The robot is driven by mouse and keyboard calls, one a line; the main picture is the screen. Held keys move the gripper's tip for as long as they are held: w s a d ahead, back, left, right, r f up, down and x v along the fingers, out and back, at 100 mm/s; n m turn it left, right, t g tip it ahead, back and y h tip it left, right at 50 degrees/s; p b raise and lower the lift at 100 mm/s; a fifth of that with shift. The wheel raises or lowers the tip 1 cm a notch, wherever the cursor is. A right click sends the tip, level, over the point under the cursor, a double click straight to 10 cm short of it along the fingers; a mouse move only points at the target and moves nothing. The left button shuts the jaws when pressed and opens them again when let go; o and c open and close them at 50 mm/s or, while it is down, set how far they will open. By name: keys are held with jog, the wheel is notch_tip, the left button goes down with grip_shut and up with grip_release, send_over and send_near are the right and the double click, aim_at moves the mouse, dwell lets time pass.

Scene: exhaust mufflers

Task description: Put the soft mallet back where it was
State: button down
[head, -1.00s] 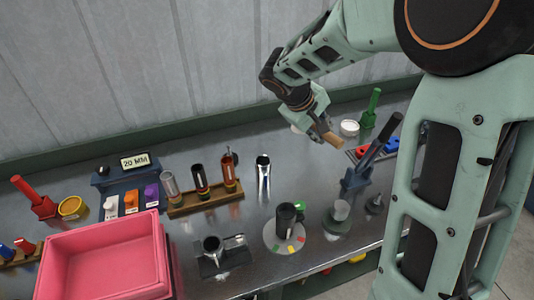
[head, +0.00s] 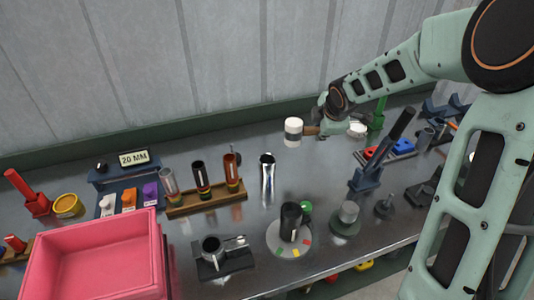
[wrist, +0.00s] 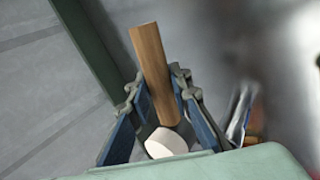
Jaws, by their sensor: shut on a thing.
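The soft mallet has a white cylindrical head (head: 293,132) with a dark band and a wooden handle (head: 311,130). My gripper (head: 324,127) is shut on the handle near the back of the bench, with the head to its left in the head view. In the wrist view the wooden handle (wrist: 153,65) runs out between the fingers of my gripper (wrist: 160,105), and a white part (wrist: 166,143) sits close to the palm. The head view does not clearly show whether the mallet touches the bench.
A white round piece (head: 357,129) and a green post (head: 378,114) stand right of my gripper. A dark angled tool in a blue stand (head: 365,180) is nearer. A chrome tube (head: 267,175) and a wooden rack (head: 206,198) stand left. Bare bench lies between.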

jog(key=w+a+f+n, duration=0.1)
jog(key=w+a+f, duration=0.2)
jog(key=w, duration=0.1)
jog(key=w+a+f+n+y, duration=0.1)
jog(key=w+a+f, duration=0.1)
jog(key=w+f, duration=0.1)
jog(key=w+a+f+b, duration=0.1)
jog(key=w+a+f, duration=0.1)
jog(key=w+a, duration=0.1)
jog(key=shift+w+a+f+n+y, duration=0.15)
jog(key=shift+w+f+n, duration=0.05)
jog(key=shift+w, duration=0.25)
jog(key=shift+w+a+f+n+y, duration=0.15)
jog(key=shift+w+f+n, duration=0.05)
jog(key=shift+w, duration=0.25)
jog(key=shift+w+a+f, duration=0.1)
jog(key=shift+a+f, duration=0.1)
jog(key=shift+f, duration=0.15)
jog(key=f, duration=0.1)
jog(key=f+p, duration=0.1)
jog(key=f, duration=0.1)
jog(key=shift+w+a+f, duration=0.2)
jog(key=shift+f, duration=0.1)
jog(key=c, duration=2.1)
grip_release()
jog(key=shift+f, duration=0.1)
jog(key=shift+o, duration=0.3)
jog(key=shift+s, duration=0.1)
jog(key=v, duration=1.2)
jog(key=shift+b, duration=0.35)
